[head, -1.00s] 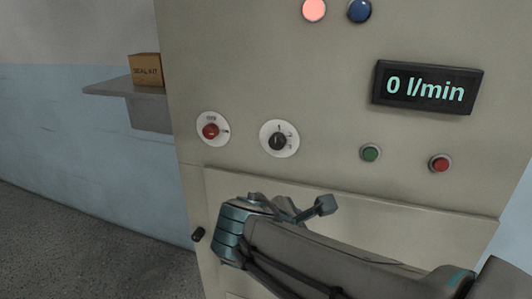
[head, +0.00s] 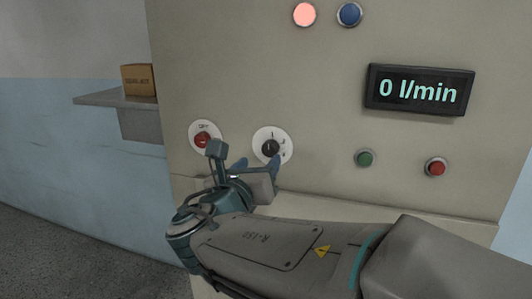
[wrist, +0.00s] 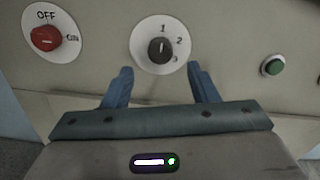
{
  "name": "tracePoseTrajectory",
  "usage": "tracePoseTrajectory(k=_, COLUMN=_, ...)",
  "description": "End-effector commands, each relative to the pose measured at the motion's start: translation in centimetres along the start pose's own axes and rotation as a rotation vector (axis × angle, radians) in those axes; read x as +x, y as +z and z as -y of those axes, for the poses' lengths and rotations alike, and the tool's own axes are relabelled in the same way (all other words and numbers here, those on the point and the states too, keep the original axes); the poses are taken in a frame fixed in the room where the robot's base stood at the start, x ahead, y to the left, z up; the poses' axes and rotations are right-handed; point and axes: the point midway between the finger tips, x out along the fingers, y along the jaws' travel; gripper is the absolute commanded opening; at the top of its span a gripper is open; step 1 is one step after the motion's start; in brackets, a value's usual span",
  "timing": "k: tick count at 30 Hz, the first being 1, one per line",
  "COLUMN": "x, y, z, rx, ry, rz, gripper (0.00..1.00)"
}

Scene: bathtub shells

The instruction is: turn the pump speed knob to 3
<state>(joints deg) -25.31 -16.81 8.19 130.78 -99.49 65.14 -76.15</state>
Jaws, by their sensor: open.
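The pump speed knob is a black knob (head: 270,148) on a round white dial on the cabinet front. In the wrist view the knob (wrist: 160,49) has the marks 1, 2 and 3 around its upper and right side. Its pointer seems to be up, near 1. My gripper (head: 257,166) is open, with its blue fingers spread just below and in front of the dial. In the wrist view the gripper (wrist: 160,75) has its fingertips on either side below the knob, apart from it. Nothing is between the fingers.
A red OFF/ON switch (wrist: 46,38) is left of the dial, partly covered by my wrist in the head view. A green button (head: 364,158) and a red button (head: 436,167) are to the right. The display (head: 419,90) reads 0 l/min. A shelf (head: 112,101) holds a box.

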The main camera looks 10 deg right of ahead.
Motion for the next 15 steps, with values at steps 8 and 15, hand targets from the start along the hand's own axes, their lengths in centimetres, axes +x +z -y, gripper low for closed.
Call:
tracePoseTrajectory(k=8, x=5.0, y=-0.1, z=0.0, rx=0.001, ry=-0.002, rz=-0.002, gripper=0.54)
tracePoseTrajectory(k=15, x=6.5, y=0.0, z=0.1, rx=0.002, ry=-0.001, rz=-0.001, gripper=0.54)
